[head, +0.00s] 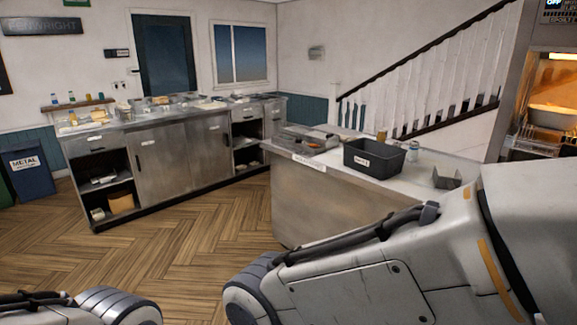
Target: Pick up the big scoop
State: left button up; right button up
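I cannot clearly make out a big scoop in the head view. A small grey angular metal piece (447,179) sits at the right end of the near counter (350,178), partly hidden behind my arm; I cannot tell if it is a scoop. My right arm fills the lower right of the picture, and a bit of my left arm shows at the bottom left. Neither gripper is in view.
A dark grey bin (374,158) with a label and a shallow tray (306,141) stand on the near counter. A long steel cabinet (184,155) stands behind, with a blue metal bin (30,173) at left. A lit fryer unit (549,105) is far right. Wooden floor (190,240) between is clear.

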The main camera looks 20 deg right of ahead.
aim_at(450, 183)
jog(key=u, duration=0.05)
jog(key=i, duration=1.45)
jog(key=z, duration=0.8)
jog(key=i, duration=0.8)
jog(key=z, duration=1.35)
jog(key=i, duration=0.55)
jog(key=z, duration=0.45)
